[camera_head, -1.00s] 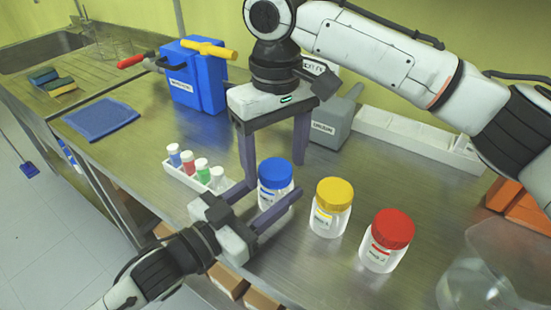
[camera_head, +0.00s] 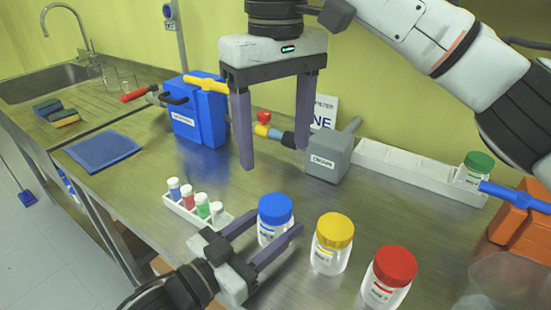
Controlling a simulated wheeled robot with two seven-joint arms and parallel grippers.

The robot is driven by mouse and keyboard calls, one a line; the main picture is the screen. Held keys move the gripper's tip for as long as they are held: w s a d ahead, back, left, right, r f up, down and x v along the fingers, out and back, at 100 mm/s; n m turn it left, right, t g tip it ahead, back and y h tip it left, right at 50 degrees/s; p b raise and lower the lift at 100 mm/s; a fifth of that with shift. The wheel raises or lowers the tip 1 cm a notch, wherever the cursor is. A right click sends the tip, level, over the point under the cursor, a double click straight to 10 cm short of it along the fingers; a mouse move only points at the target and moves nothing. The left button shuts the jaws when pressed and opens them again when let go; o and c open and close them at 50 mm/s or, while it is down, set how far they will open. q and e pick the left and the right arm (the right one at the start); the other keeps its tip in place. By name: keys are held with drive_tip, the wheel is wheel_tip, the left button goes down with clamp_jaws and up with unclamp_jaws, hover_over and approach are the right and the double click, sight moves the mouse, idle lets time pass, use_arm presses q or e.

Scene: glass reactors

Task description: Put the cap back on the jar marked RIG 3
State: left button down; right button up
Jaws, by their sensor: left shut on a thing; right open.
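A clear jar (camera_head: 266,232) with a blue cap (camera_head: 276,208) stands upright on the steel bench. The cap sits on its mouth and looks level. My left gripper (camera_head: 277,221) is shut on this jar from the lower left, one finger on each side. The fingers partly cover its label, which I cannot read. My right gripper (camera_head: 274,158) is open and empty, above and behind the blue cap, fingers pointing down. A jar with a yellow cap (camera_head: 335,231) and a jar with a red cap (camera_head: 396,265) stand to the right. Their label numbers are too small to read surely.
A white rack of small vials (camera_head: 180,206) stands left of the blue-capped jar. Behind are a blue container (camera_head: 197,118), a grey box (camera_head: 328,160) and a long white tray (camera_head: 400,165) with a green-capped jar (camera_head: 475,170). An orange object (camera_head: 519,218) stands at right.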

idle(0.3)
use_arm(q)
drive_tip(key=c, duration=0.7)
unclamp_jaws()
drive_tip(key=shift+c, duration=0.2)
drive_tip(key=b+v, duration=0.1)
drive_tip(key=v, duration=0.8)
drive_tip(key=shift+f, duration=0.1)
drive_tip(key=shift+s+a, duration=0.45)
